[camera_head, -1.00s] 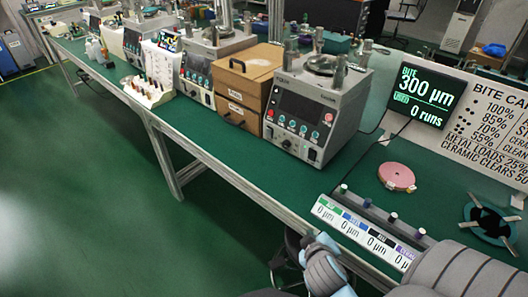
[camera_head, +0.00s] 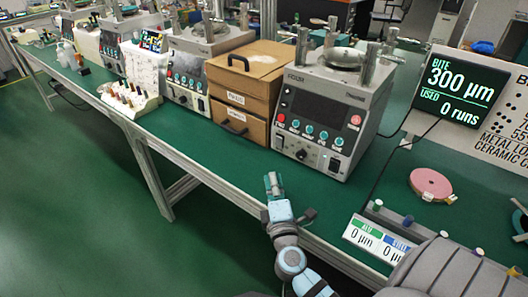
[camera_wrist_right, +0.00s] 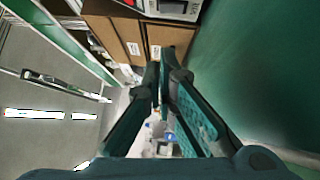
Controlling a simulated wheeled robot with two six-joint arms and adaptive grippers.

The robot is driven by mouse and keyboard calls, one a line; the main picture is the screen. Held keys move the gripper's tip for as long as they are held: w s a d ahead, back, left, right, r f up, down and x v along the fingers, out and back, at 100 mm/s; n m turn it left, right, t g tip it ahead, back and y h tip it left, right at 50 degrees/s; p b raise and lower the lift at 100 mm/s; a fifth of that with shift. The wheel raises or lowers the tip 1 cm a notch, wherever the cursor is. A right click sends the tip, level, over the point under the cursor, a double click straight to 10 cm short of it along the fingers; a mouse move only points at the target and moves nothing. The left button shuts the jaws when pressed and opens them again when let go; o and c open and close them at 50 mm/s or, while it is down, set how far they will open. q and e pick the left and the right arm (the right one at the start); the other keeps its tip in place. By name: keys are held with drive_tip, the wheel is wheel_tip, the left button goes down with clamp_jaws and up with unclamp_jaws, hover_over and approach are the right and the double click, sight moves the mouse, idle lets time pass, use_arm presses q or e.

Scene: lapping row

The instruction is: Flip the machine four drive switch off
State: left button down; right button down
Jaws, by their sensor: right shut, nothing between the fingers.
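The nearest grey lapping machine (camera_head: 340,85) stands on the green bench. Its front panel has a dark screen, a row of teal buttons, red buttons and a knob (camera_head: 302,154). A small black switch (camera_head: 334,164) sits low at the panel's right; I cannot tell its position. No machine number is readable. My right gripper (camera_head: 272,183) is shut and empty, low in front of this machine near the bench's front edge, apart from the panel. In the right wrist view its fingers (camera_wrist_right: 163,72) are together, with part of the machine (camera_wrist_right: 175,8) at the top. My left gripper is not in view.
Wooden drawers (camera_head: 240,78) stand left of the machine, with another machine (camera_head: 190,72) beyond. A bite display (camera_head: 460,92), a pink disc (camera_head: 431,184) and a labelled rack (camera_head: 366,236) are at the right. Bench surface before the near machine is clear.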

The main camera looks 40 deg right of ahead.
sight(279, 141)
drive_tip(key=shift+f, duration=0.2)
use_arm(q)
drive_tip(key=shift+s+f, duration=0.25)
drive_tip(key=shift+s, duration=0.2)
use_arm(e)
drive_tip(key=shift+w+a, duration=0.1)
drive_tip(key=shift+w, duration=0.1)
drive_tip(key=shift+w+r, duration=0.1)
drive_tip(key=shift+w, duration=0.15)
drive_tip(key=x, duration=0.9)
drive_tip(key=shift+w+d, duration=0.3)
drive_tip(key=shift+w, duration=0.05)
drive_tip(key=shift+w+d+r, duration=0.1)
drive_tip(key=shift+w+d, duration=0.05)
drive_tip(key=shift+d, duration=0.45)
drive_tip(key=shift+w+d+r, duration=0.1)
drive_tip(key=shift+w+d, duration=0.05)
drive_tip(key=shift+d, duration=0.5)
drive_tip(key=shift+w+d, duration=0.1)
drive_tip(key=shift+d, duration=0.5)
use_arm(q)
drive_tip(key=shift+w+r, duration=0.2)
drive_tip(key=shift+p, duration=0.3)
use_arm(e)
drive_tip(key=shift+a, duration=0.1)
